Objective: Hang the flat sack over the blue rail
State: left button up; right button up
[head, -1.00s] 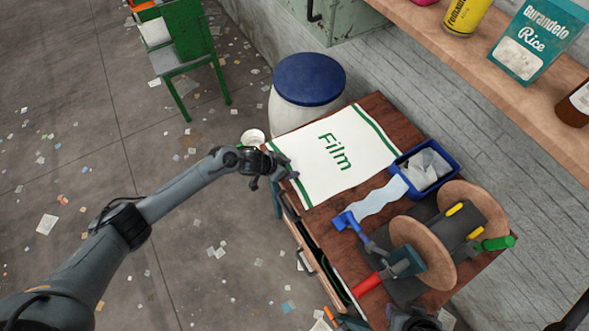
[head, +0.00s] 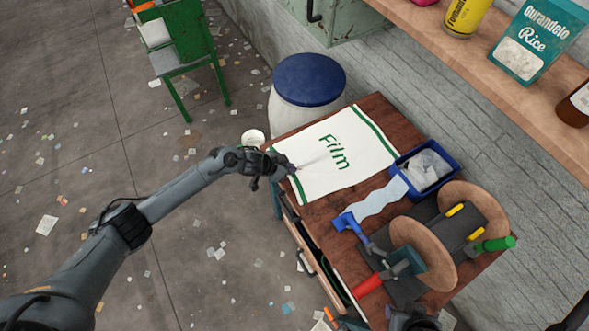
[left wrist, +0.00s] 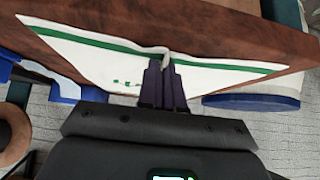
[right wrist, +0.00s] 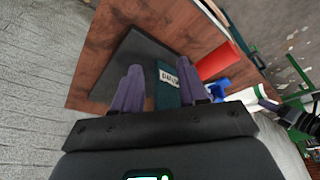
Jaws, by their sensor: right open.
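The flat sack (head: 325,172), white with green stripes and the word "Film", lies on the wooden table top. My left gripper (head: 288,168) is at its near left edge. In the left wrist view the fingers (left wrist: 164,75) are close together with a raised fold of the sack (left wrist: 205,72) pinched between them. My right gripper (right wrist: 160,88) is open and empty above the near right of the table, by a dark flat tool and a teal block; only a bit of it shows at the bottom of the head view. I cannot make out a blue rail in these views.
A barrel with a blue lid (head: 309,78) stands behind. A shelf (head: 480,45) runs above.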

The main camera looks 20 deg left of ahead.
pick_arm(q)
jog(key=shift+s+f, duration=0.1)
jog(key=shift+f, duration=0.05)
grip_shut()
jog(key=shift+r+p, duration=0.5)
notch_tip(320, 180, up, 13)
jog(key=p, duration=1.3)
jog(key=shift+r, duration=0.1)
jog(key=shift+r, duration=0.1)
